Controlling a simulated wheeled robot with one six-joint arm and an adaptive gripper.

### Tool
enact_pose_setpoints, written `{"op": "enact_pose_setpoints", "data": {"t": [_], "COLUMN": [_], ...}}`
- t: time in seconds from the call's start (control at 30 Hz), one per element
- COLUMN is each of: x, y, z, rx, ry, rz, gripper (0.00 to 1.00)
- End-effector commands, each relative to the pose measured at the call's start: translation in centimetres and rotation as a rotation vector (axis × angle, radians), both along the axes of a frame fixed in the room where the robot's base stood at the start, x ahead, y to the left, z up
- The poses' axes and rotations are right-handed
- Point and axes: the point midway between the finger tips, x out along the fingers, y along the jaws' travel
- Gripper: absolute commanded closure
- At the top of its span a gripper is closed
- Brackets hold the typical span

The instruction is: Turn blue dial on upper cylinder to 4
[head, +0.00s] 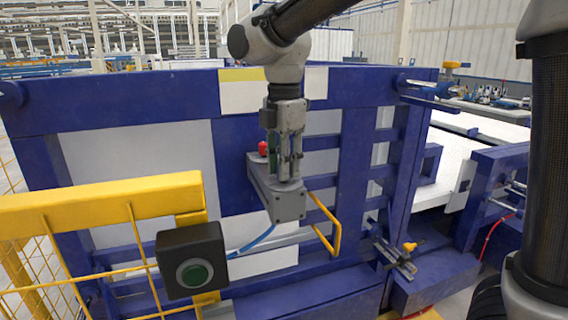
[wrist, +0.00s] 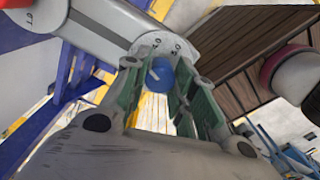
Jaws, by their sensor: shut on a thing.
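In the wrist view the blue dial (wrist: 161,75) sits on the rounded end of a light grey housing (wrist: 85,25). A pale pointer mark shows on the dial's face. Small markings surround it, too blurred to read surely, so I cannot tell its setting. My gripper (wrist: 160,80) has its green-padded fingers on either side of the dial and is shut on it. In the head view my gripper (head: 287,178) points down at the top of a grey box-like unit (head: 289,208) on the blue frame. The dial is hidden there behind the fingers.
A red button (head: 263,148) stands just left of my gripper. A yellow bar handle (head: 327,225) is right of the grey unit. A yellow guard rail (head: 100,205) and a black box with a green button (head: 194,272) stand in front at left.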

Motion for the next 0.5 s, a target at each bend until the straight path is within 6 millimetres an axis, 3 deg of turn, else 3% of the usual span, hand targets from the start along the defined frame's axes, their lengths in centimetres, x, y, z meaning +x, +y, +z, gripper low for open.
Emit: {"op": "enact_pose_setpoints", "data": {"t": [0.5], "x": [0.03], "y": [0.01], "z": [0.05], "rx": [0.0], "ry": [-0.001], "rz": [-0.226], "gripper": [0.97]}}
